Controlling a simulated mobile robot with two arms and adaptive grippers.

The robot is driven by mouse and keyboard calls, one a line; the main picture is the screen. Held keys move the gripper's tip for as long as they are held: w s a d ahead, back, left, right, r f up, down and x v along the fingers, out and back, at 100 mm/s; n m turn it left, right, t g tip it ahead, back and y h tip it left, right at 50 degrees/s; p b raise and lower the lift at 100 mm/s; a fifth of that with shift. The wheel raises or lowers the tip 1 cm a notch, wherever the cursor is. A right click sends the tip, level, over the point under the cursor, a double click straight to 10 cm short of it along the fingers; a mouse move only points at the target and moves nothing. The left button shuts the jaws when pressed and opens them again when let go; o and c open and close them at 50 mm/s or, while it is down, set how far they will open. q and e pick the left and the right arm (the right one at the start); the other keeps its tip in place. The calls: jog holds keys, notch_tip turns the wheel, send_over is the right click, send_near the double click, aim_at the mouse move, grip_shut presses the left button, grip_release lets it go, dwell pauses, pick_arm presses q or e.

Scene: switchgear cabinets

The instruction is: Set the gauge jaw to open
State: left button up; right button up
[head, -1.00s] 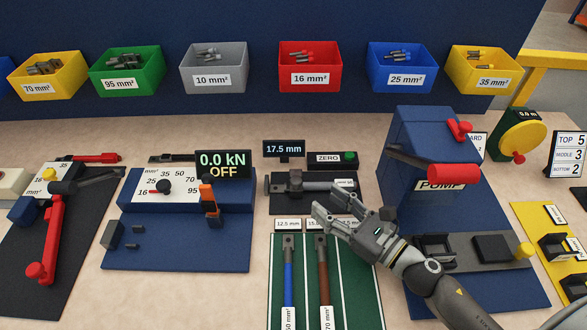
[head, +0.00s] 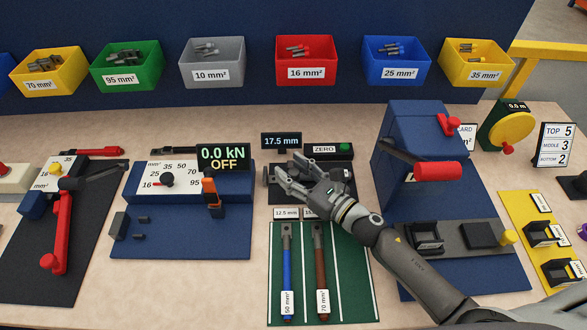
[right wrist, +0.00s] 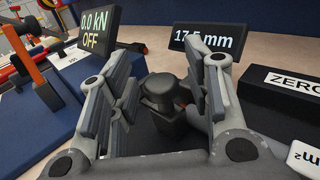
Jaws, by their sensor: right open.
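The gauge (head: 266,176) is a dark device on a black base, with a display (head: 281,141) reading 17.5 mm behind it. My right gripper (head: 287,169) is open over the gauge and hides most of it in the head view. In the right wrist view, the dark blocky gauge jaw (right wrist: 160,95) stands between the two spread fingers, with a gap visible on the left side. I cannot tell whether the right finger touches it. The display also shows in the right wrist view (right wrist: 209,38). My left gripper is not in view.
A ZERO box (head: 325,150) with a green button stands just behind the gauge. A press with a 0.0 kN OFF display (head: 222,158) is to the left, the blue pump (head: 425,125) to the right. A green mat (head: 345,270) with cable samples lies in front.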

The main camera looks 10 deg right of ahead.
jog(key=shift+c, duration=0.4)
grip_shut()
jog(key=shift+s+a+f, duration=0.1)
jog(key=shift+s, duration=0.45)
jog(key=shift+s+a+b, duration=0.2)
jog(key=shift+s+b, duration=0.1)
jog(key=shift+s, duration=0.4)
jog(key=shift+o, duration=0.4)
grip_release()
jog(key=shift+s, duration=0.15)
jog(key=shift+d, duration=0.1)
jog(key=v, duration=1.2)
